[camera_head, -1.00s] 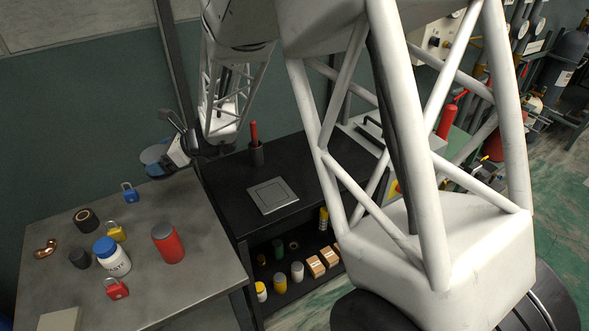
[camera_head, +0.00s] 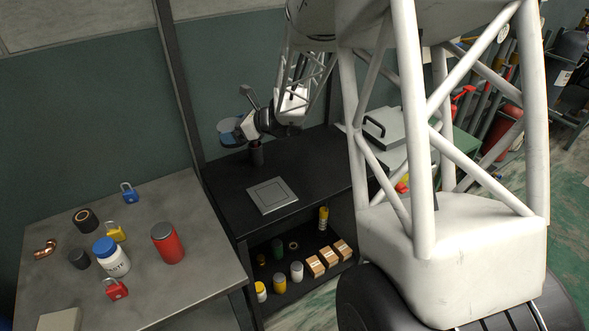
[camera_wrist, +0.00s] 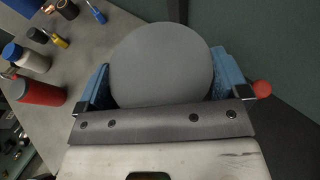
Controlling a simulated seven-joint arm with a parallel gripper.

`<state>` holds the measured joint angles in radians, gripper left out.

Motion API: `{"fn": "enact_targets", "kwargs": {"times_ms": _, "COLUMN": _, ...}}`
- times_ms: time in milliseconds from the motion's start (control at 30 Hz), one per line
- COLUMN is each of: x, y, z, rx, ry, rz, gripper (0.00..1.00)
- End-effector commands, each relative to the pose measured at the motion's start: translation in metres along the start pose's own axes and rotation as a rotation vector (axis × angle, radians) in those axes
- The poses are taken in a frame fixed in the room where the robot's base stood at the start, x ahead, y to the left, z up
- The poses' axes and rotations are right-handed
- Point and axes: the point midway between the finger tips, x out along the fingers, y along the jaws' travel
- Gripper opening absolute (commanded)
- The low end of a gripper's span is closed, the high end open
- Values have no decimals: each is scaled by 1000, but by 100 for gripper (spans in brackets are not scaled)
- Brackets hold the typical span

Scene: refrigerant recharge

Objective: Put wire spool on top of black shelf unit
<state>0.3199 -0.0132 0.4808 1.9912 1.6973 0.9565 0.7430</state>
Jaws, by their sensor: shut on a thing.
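The wire spool (camera_wrist: 160,62) fills the middle of the wrist view as a grey round face. My gripper (camera_wrist: 163,85) has its blue fingers on either side of it and is shut on it. The spool looks apart from the unit's top. A grey square plate (camera_head: 272,195) lies on that top.
A black holder (camera_head: 257,155) stands at the back of the top, close to my gripper; a red tip (camera_wrist: 262,88) shows beside the fingers. The grey table (camera_head: 200,230) at left carries a red can (camera_head: 167,243), a white bottle (camera_head: 111,258) and padlocks. The top is clear right of the plate.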

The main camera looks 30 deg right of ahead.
Motion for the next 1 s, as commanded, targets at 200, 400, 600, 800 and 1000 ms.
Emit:
{"fn": "enact_targets", "kwargs": {"times_ms": 200, "x": -38, "y": -36, "z": -15, "rx": 26, "ry": -1, "rz": -65, "gripper": 52}}
{"fn": "enact_targets", "kwargs": {"times_ms": 400, "x": -74, "y": -64, "z": -30, "rx": 51, "ry": 0, "rz": -122, "gripper": 52}}
{"fn": "enact_targets", "kwargs": {"times_ms": 600, "x": -111, "y": -90, "z": -46, "rx": 74, "ry": 0, "rz": -178, "gripper": 52}}
{"fn": "enact_targets", "kwargs": {"times_ms": 800, "x": -150, "y": -113, "z": -62, "rx": 97, "ry": 0, "rz": -234, "gripper": 52}}
{"fn": "enact_targets", "kwargs": {"times_ms": 1000, "x": -191, "y": -134, "z": -78, "rx": 120, "ry": 0, "rz": -290, "gripper": 52}}
